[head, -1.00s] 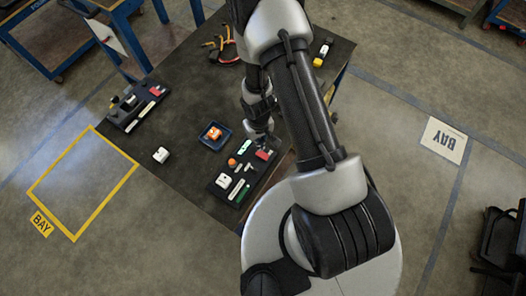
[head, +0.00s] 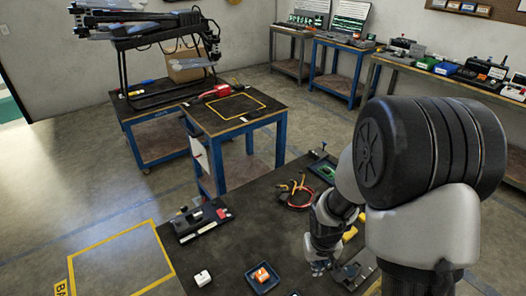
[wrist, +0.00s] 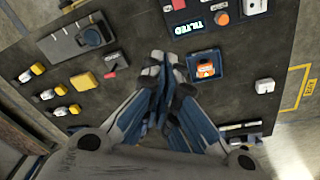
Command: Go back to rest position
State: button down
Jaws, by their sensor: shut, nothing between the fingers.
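My gripper (head: 318,268) is low over the dark work table (head: 225,262) in the head view, just right of a small blue tray (head: 250,284) with an orange and white item (head: 262,274) in it. In the wrist view my gripper (wrist: 165,62) has its fingers together with nothing between them. The blue tray (wrist: 191,66) lies right of the fingertips there. Whether the fingertips touch the table is unclear. My forearm hides the table's right side in the head view.
A cable loop (head: 291,195) lies behind my gripper. A blue-legged table (head: 240,118) and a drone on a rack (head: 150,30) stand farther back. Floor at left is clear.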

jog(key=s+r+t, duration=0.1)
jog(key=s+r, duration=0.2)
jog(key=r, duration=0.6)
jog(key=s+r+t, duration=0.1)
jog(key=s+r, duration=0.3)
jog(key=r, duration=0.5)
jog(key=s+a+r+t, duration=0.1)
jog(key=s+r, duration=0.7)
jog(key=s, duration=0.3)
jog(key=shift+s+r+m+y, duration=0.2)
jog(key=shift+s+m+y, duration=0.1)
jog(key=shift+s+m, duration=0.1)
jog(key=shift+w+a, duration=0.1)
jog(key=shift+w, duration=0.1)
